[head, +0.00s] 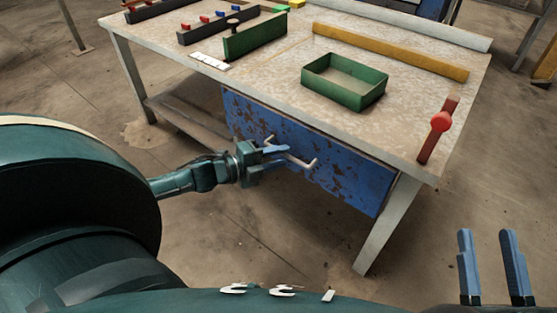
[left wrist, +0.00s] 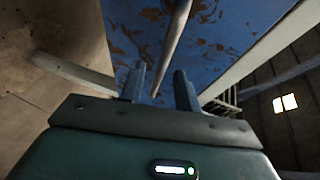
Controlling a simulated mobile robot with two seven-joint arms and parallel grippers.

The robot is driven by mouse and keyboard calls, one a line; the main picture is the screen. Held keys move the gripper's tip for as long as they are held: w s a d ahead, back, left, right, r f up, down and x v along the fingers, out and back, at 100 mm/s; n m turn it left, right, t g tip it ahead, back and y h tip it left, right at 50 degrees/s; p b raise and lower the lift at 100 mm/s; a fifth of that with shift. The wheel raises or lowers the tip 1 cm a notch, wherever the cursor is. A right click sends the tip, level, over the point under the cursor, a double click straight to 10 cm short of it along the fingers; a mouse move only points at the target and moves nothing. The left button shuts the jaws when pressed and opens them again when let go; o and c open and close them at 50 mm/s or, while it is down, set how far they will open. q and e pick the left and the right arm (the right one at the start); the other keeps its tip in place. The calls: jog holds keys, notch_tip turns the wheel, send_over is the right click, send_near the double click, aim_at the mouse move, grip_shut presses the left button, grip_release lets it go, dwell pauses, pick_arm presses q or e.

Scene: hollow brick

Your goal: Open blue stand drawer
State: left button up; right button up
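The blue drawer (head: 340,175) with worn, rusty patches sits under the table top, and its front looks closed. Its pale bar handle (head: 311,163) stands out from the front. My left gripper (head: 283,153) is at the handle. In the left wrist view, the blue drawer front (left wrist: 210,30) fills the upper middle and the handle (left wrist: 174,45) runs down toward the space between the fingers of my left gripper (left wrist: 158,85). The fingers are apart; I cannot tell whether they touch the handle. My right gripper (head: 490,265) is open and empty at the lower right, away from the table.
The table top (head: 270,75) carries a green open box (head: 344,82), a green upright panel (head: 255,38), a yellow bar (head: 390,52) and a red-knobbed lever (head: 440,122). A table leg (head: 388,225) stands right of the drawer. The floor in front is clear.

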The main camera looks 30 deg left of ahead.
pick_arm(q)
jog(key=shift+w+d, duration=0.1)
jog(key=shift+w, duration=0.1)
jog(key=shift+c, duration=0.4)
grip_shut()
